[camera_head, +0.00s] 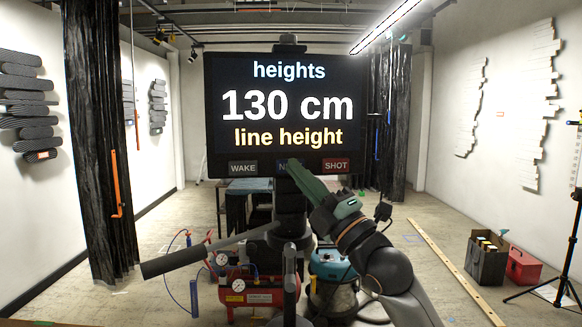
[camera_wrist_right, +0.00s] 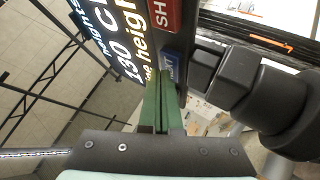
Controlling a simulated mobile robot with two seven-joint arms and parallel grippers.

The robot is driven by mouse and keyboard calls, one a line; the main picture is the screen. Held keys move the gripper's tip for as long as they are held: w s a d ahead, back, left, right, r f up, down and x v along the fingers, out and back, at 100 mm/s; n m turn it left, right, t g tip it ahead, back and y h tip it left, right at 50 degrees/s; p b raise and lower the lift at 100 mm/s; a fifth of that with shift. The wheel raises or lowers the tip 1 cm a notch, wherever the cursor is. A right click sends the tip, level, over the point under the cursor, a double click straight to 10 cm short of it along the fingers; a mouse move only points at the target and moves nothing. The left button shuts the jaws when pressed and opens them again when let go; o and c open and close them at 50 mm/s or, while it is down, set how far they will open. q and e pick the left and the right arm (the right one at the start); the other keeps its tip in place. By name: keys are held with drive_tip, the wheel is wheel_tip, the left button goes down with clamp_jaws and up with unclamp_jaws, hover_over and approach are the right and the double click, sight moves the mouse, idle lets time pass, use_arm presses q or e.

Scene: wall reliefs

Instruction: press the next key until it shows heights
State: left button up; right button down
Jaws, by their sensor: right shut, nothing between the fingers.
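The dark screen (camera_head: 228,75) faces me in the head view and reads "heights", "130 cm", "line height". Below the text are the WAKE key (camera_head: 243,168), the blue next key (camera_head: 282,168) and the red SHOT key (camera_head: 336,166). My right gripper (camera_head: 293,165) is shut and empty, its green fingers pointing up at the next key and covering most of it. In the right wrist view the fingertips (camera_wrist_right: 166,78) are at the blue key (camera_wrist_right: 170,64); I cannot tell whether they touch it. My left gripper is not in view.
A red air compressor (camera_head: 255,290) and a blue-lidded vacuum (camera_head: 331,265) stand below the screen. A long wooden batten (camera_head: 450,270), a box (camera_head: 486,260), a red case (camera_head: 523,267) and a tripod (camera_head: 572,250) are at the right. Reliefs (camera_head: 28,100) hang on the walls.

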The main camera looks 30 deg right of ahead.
idle(0.5)
drive_tip(key=shift+s+a, duration=0.3)
drive_tip(key=shift+s, duration=0.4)
drive_tip(key=shift+s, duration=0.1)
drive_tip(key=shift+s+a+b, duration=0.1)
drive_tip(key=shift+s+a, duration=0.25)
drive_tip(key=shift+s, duration=0.4)
drive_tip(key=shift+s+a+b, duration=0.1)
drive_tip(key=shift+s+a, duration=0.2)
drive_tip(key=shift+s, duration=0.4)
drive_tip(key=shift+s+a+b, duration=0.1)
drive_tip(key=shift+s+a, duration=0.25)
drive_tip(key=shift+s, duration=0.4)
